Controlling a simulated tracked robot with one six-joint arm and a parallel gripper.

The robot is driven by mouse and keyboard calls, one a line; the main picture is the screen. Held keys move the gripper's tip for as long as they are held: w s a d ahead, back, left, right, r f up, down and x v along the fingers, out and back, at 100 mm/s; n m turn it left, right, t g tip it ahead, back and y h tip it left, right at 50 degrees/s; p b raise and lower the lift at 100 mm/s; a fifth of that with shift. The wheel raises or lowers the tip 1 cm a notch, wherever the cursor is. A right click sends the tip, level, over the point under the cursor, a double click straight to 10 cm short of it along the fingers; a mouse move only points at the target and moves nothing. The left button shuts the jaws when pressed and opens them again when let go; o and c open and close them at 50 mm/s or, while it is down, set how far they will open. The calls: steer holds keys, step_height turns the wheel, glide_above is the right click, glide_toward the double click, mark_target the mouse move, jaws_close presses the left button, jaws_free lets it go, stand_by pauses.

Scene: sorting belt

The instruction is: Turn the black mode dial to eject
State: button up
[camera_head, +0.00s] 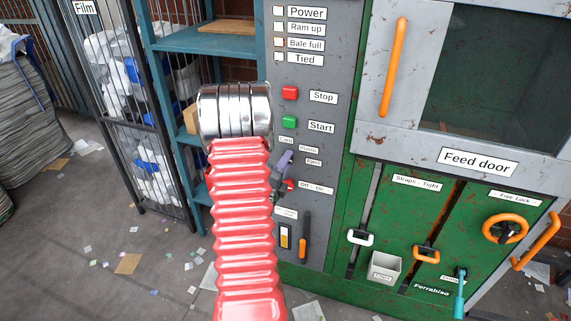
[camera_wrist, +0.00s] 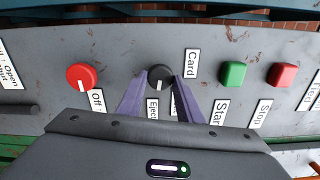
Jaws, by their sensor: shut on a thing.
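The black mode dial (camera_wrist: 161,77) is on the grey panel in the wrist view. Its white mark points down in that view, toward the Eject label (camera_wrist: 152,109). The Card label (camera_wrist: 191,64) is above and right of the dial, and the label between them is mostly hidden by a finger. My gripper (camera_wrist: 162,80) has its purple fingers on both sides of the dial, shut on it. In the head view my gripper (camera_head: 282,165) is at the panel, partly behind my red arm, and the dial is hidden.
The red Off-On knob (camera_wrist: 81,77) is left of the dial in the wrist view. The green Start button (camera_wrist: 233,73) and red Stop button (camera_wrist: 282,74) are to its right. A yellow switch (camera_head: 286,236) and orange-handled lever (camera_head: 303,248) are lower on the panel.

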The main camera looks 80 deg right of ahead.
steer(key=shift+s+a+f+m, duration=0.1)
steer(key=shift+s+f+m, duration=0.05)
steer(key=shift+f+m, duration=0.15)
steer(key=o, duration=1)
steer(key=shift+r, duration=0.2)
steer(key=a, duration=0.4)
steer(key=w+a, duration=0.1)
steer(key=a, duration=0.8)
steer(key=shift+w+a, duration=0.25)
steer(key=shift+a, duration=0.05)
